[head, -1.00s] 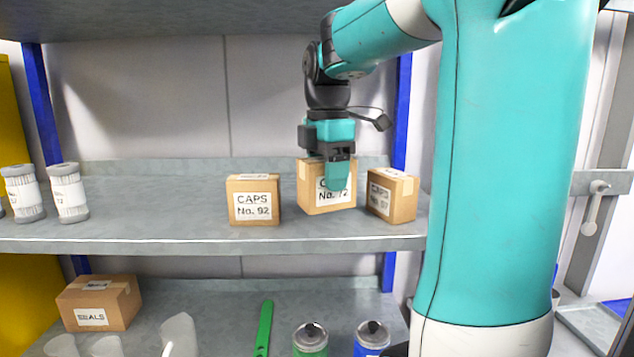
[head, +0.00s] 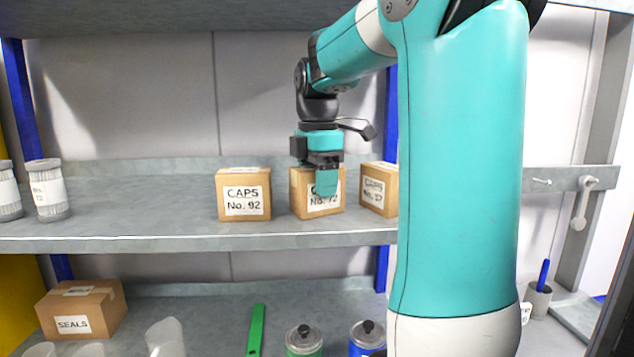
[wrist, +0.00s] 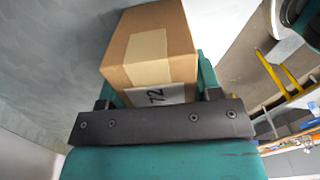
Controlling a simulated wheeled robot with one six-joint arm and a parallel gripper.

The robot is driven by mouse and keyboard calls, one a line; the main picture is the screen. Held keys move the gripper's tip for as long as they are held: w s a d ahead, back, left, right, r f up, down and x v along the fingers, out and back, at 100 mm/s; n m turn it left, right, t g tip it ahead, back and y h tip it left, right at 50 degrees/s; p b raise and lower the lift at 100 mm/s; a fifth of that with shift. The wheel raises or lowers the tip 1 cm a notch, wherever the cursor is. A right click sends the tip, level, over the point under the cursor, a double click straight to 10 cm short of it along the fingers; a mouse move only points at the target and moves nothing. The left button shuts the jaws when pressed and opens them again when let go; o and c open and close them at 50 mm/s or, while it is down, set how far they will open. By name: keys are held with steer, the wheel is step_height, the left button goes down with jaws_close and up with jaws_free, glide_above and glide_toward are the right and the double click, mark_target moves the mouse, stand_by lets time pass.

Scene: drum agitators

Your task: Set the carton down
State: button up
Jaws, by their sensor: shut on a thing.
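The brown carton (head: 301,206) labelled CAPS No. 72 is between the fingers of my gripper (head: 327,184), on the upper shelf board (head: 140,215) or just above it; I cannot tell if it touches. It stands upright between two similar cartons. A teal finger covers part of its label. In the wrist view the carton (wrist: 150,50) shows its taped top and the number 72, with a teal finger on each side. My gripper is shut on it from above.
The CAPS No. 92 carton (head: 244,195) stands left, with a small gap. Another carton (head: 377,188) stands close at right, partly behind my arm. White jars (head: 48,190) stand far left. A SEALS box (head: 82,310), a green tool (head: 256,330) and cans are on the lower shelf.

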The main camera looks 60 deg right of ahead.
steer(key=o, duration=1)
step_height(320, 180, up, 8)
steer(key=shift+f+b, duration=0.1)
steer(key=shift+b, duration=0.45)
